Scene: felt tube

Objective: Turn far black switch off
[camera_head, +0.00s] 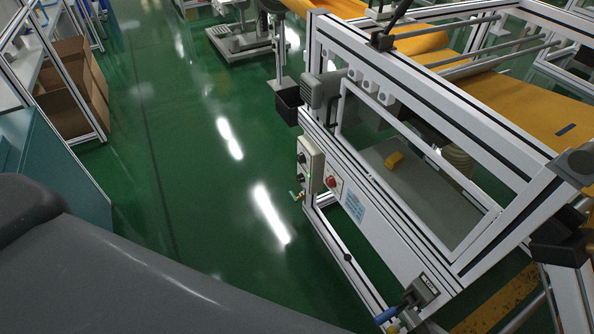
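A narrow light control box (313,158) is fixed to the near left corner of the white aluminium-framed machine. Two small black switches sit on its face: the far black switch (302,158) is higher in the picture, and the nearer black switch (301,176) is just below it. Their knob positions are too small to read. A red button (331,182) is on a panel just right of the box. Neither of my grippers is in view, and nothing touches the switches.
The machine frame (440,110) fills the right side, with orange felt (510,95) across it. A black bin (288,106) is beyond the control box. A teal cabinet (60,170) and cardboard boxes (75,90) are at left. The green floor (190,190) between is clear.

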